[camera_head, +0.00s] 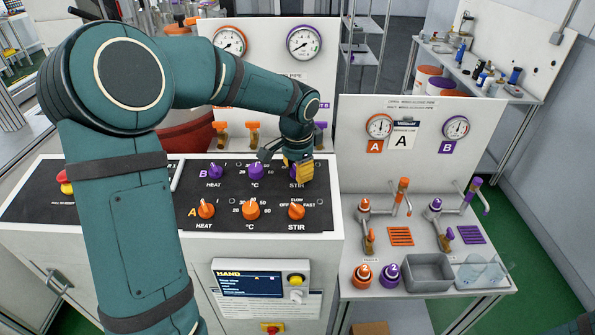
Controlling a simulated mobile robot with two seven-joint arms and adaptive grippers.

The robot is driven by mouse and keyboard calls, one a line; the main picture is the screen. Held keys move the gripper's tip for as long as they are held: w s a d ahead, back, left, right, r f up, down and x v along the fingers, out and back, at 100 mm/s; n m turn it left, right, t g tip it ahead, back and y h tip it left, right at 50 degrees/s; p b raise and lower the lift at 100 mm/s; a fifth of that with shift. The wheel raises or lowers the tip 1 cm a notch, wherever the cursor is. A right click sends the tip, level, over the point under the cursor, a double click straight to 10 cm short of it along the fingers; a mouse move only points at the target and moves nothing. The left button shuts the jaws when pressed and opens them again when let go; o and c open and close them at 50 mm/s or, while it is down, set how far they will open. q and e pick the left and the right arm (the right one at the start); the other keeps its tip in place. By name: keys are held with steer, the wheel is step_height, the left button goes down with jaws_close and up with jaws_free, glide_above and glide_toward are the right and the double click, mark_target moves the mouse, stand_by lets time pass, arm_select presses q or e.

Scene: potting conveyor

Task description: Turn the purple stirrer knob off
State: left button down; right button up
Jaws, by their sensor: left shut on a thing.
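The black control panel (150,203) has a purple row B above an orange row A. The purple stirrer knob is at the right end of row B, above a STIR label. It is almost wholly hidden by my left gripper (303,172), whose yellow fingertips are shut on it from above. I cannot tell which way the knob points. Purple HEAT knob (215,171) and purple °C knob (256,170) are to its left. My right gripper is out of view.
Orange HEAT (206,209), °C (251,209) and STIR (296,211) knobs sit just below. Gauges (304,42) and valve handles (253,130) stand behind. A hand-control screen (250,284) is in front. A side bench with a grey bin (429,272) is at right.

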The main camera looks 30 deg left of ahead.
arm_select(q)
steer(key=shift+n+b, duration=0.45)
steer(key=shift+n, duration=0.95)
steer(key=c, duration=0.6)
jaws_free()
steer(key=shift+o, duration=0.2)
step_height(320, 180, up, 12)
steer(key=s+d, duration=0.1)
steer(key=shift+s, duration=0.3)
steer(key=shift+f, duration=0.1)
